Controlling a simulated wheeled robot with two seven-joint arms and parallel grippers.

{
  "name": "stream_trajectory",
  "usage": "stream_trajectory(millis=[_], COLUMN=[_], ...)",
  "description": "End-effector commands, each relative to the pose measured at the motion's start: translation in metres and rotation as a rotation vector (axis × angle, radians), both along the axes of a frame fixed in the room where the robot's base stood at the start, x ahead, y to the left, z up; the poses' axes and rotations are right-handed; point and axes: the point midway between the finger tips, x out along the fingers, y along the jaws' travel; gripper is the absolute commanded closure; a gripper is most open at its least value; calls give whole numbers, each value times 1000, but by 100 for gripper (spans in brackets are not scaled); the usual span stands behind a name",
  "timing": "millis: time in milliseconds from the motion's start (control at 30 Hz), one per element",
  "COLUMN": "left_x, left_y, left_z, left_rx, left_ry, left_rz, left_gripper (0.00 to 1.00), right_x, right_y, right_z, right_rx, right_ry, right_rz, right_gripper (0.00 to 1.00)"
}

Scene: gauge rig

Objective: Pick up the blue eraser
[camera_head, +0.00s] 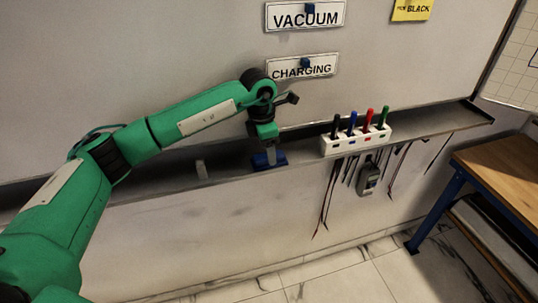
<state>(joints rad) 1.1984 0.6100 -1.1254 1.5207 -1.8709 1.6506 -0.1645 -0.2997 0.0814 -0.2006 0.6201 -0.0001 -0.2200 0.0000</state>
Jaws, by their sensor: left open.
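The blue eraser (260,162) lies on the grey ledge below the whiteboard, left of the marker holder. My left gripper (270,153) is directly above the eraser, pointing down, with its fingers at the eraser's top. It is open. The fingertips are small in the picture, and I cannot tell whether they touch the eraser. The gripper hides part of the eraser's upper side. My right gripper is not in view.
A white holder (340,146) with black, blue, red and green markers stands on the ledge to the right. Cables and a grey device (368,178) hang below. A wooden-topped table (510,160) is at right.

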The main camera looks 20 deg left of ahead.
Motion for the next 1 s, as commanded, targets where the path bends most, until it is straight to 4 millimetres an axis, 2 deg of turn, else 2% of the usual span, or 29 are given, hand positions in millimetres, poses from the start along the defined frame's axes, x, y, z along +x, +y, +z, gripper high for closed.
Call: stream_trajectory(millis=[33, 133, 367, 400, 633, 1000], left_x=[0, 1, 1, 1, 1, 2], left_y=[-1, -2, -2, -2, -2, -2], left_z=[-5, -14, -18, -18, -17, -15], left_rx=[1, 0, 0, 0, 0, 0], left_ry=[4, 1, 0, 0, 0, -1], left_rz=[1, 1, 1, 1, 1, 1], left_gripper=[40, 40, 40, 42, 87, 89], right_x=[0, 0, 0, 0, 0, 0], right_y=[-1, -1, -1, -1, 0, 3], right_z=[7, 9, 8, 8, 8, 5], right_rx=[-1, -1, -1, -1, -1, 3], right_ry=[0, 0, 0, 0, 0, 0], right_rz=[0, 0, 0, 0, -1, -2], right_gripper=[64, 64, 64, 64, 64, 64])
